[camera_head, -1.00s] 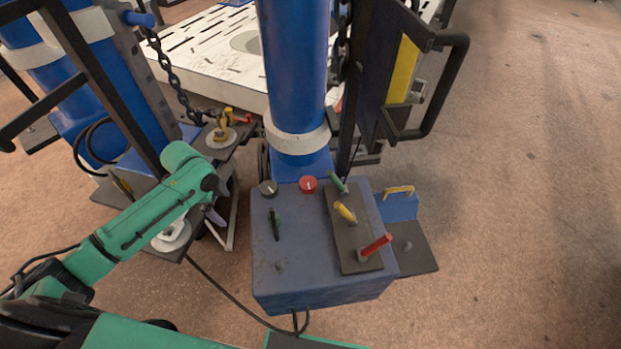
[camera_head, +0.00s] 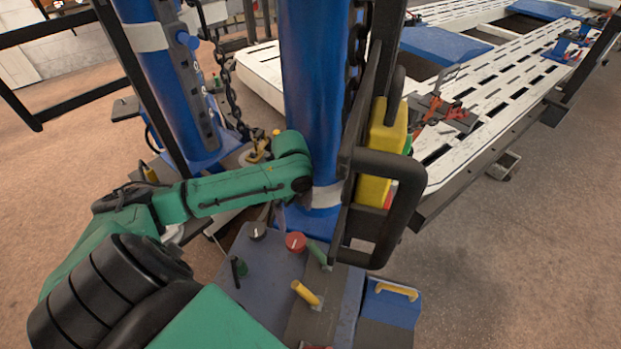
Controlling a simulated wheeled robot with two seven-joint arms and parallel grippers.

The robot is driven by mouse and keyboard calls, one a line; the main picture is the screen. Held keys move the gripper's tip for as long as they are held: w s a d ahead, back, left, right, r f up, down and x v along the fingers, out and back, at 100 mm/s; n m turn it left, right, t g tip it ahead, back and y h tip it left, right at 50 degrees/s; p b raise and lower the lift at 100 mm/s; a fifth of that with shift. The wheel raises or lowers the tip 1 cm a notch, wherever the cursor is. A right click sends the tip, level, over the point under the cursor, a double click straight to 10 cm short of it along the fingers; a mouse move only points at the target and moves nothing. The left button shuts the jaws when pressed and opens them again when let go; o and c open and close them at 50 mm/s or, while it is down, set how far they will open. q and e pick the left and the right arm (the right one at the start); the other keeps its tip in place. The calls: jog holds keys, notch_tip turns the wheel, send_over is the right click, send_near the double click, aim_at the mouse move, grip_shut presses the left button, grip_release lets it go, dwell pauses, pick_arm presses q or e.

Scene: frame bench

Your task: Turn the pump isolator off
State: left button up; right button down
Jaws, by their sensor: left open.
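The blue-grey control box (camera_head: 262,290) stands at the foot of the blue column. On its top are a dark rotary knob (camera_head: 257,230) and a red rotary knob (camera_head: 296,242) with a pale pointer line. A dark green toggle (camera_head: 238,268) stands nearer on the left; a green lever (camera_head: 318,254) and a yellow lever (camera_head: 306,293) are on the dark plate at right. No label is readable, so I cannot tell which is the pump isolator. My left gripper (camera_head: 280,217) is open, mostly hidden under its wrist, close behind the two knobs. My right gripper is not in view.
The blue column (camera_head: 315,90) rises right behind the box. A black handle frame (camera_head: 400,205) and a yellow block (camera_head: 382,150) overhang its right side. A hanging chain (camera_head: 232,95) is at left. A blue holder with a yellow handle (camera_head: 392,292) is beside the box.

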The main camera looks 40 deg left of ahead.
pick_arm(q)
send_over(295, 240)
notch_tip(295, 240, down, 5)
jog(key=shift+s+a+r, duration=0.1)
jog(key=shift+s+r, duration=0.05)
jog(key=shift+r, duration=0.05)
jog(key=f, duration=0.2)
jog(key=f+b, duration=0.1)
jog(key=f, duration=0.4)
jog(key=shift+w+f, duration=0.25)
jog(key=shift+f, duration=0.5)
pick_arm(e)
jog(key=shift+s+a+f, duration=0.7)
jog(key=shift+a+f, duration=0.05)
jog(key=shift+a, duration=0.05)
